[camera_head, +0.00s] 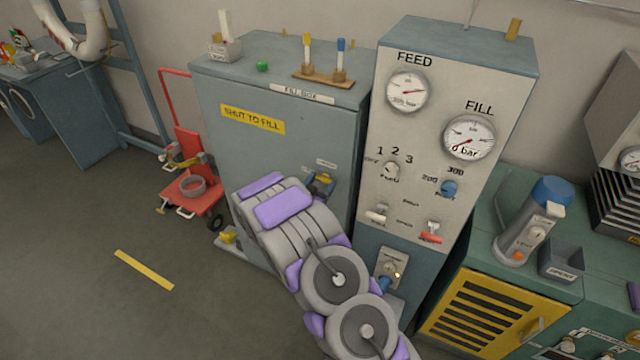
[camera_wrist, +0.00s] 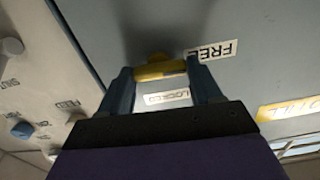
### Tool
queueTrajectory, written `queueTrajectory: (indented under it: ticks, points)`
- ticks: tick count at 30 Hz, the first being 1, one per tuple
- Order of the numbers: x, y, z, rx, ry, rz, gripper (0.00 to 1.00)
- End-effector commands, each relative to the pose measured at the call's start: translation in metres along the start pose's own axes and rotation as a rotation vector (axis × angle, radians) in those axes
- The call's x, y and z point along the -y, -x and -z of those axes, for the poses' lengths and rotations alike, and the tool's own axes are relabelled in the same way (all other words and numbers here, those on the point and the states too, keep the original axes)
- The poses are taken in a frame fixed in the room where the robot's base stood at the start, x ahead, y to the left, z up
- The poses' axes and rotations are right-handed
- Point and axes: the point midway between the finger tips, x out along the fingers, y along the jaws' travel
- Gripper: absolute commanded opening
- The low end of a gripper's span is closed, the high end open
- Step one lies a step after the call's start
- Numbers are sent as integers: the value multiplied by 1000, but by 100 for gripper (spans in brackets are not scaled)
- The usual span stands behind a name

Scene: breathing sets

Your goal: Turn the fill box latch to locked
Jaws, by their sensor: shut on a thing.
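The fill box (camera_head: 225,90) is a grey-blue cabinet with a yellow "SHUT TO FILL" label on its front. Its yellow latch (camera_wrist: 160,70) lies between the two blue fingers of my gripper (camera_wrist: 160,73), which is shut on it. In the wrist view, which is upside down, a "FREE" label (camera_wrist: 213,51) is beside the latch and a "LOCKED" label (camera_wrist: 167,98) shows between the fingers. The latch bar lies across the finger gap. In the head view the latch (camera_head: 323,178) is small and partly hidden by my gripper (camera_head: 318,187).
A gauge panel (camera_head: 440,130) with knobs and a red switch stands right of the fill box. A red trolley (camera_head: 190,190) is to its left. A green cabinet with a yellow grille (camera_head: 480,312) is at lower right. The floor at left is mostly clear.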

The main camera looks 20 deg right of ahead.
Motion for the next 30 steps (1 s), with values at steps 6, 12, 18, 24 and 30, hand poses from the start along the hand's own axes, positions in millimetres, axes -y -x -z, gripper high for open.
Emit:
queueTrajectory:
  ticks: [6, 12, 18, 24, 30]
  points:
    - [1, 1, 0, -1, -135, 0, 34]
    - [0, 1, 0, -2, -308, 0, 33]
    - [-2, 1, -1, -5, -472, 0, 34]
    - [-2, 1, -1, -3, -605, 0, 34]
    - [-2, 1, -1, -1, -690, 1, 33]
